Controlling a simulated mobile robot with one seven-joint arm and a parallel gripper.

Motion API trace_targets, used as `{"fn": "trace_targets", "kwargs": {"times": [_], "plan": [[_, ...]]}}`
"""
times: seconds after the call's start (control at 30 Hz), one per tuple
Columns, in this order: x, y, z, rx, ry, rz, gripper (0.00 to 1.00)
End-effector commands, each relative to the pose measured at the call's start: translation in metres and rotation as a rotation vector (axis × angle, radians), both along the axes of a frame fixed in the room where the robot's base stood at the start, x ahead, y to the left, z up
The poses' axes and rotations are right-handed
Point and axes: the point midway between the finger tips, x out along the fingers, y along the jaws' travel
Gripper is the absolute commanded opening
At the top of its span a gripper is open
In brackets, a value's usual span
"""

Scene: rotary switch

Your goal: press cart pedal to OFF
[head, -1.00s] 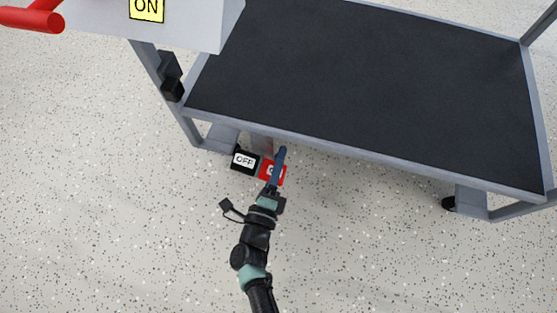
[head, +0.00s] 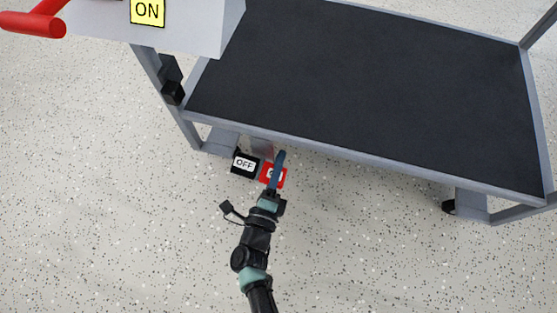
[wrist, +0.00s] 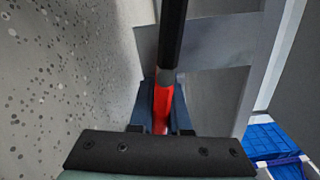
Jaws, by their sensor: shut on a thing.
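The cart pedal has a black OFF half (head: 245,164) and a red half (head: 281,184) beside it on the right, low under the front edge of the cart. The red half's label is mostly covered by my gripper (head: 279,157). In the wrist view the red half (wrist: 162,106) lies between the blue fingers of my gripper (wrist: 160,100), which are shut on it. The black half (wrist: 173,35) extends beyond it, seen edge-on. I cannot tell from these views how far either half is pressed.
The cart's dark top (head: 370,90) overhangs just behind the pedal. A grey box with a yellow ON label (head: 147,11) and a red handle (head: 35,23) sit at the upper left. A caster (head: 449,207) stands at right. The speckled floor in front is clear.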

Motion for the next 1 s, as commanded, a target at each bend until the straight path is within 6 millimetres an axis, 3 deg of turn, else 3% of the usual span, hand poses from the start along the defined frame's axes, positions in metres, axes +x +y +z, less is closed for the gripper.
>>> {"fn": "trace_targets", "kwargs": {"times": [0.7, 1.0], "plan": [[-0.001, -0.002, 0.017, -0.391, 0.126, -0.002, 0.0], [-0.001, -0.001, 0.019, -0.459, 0.148, -0.003, 0.0]]}}
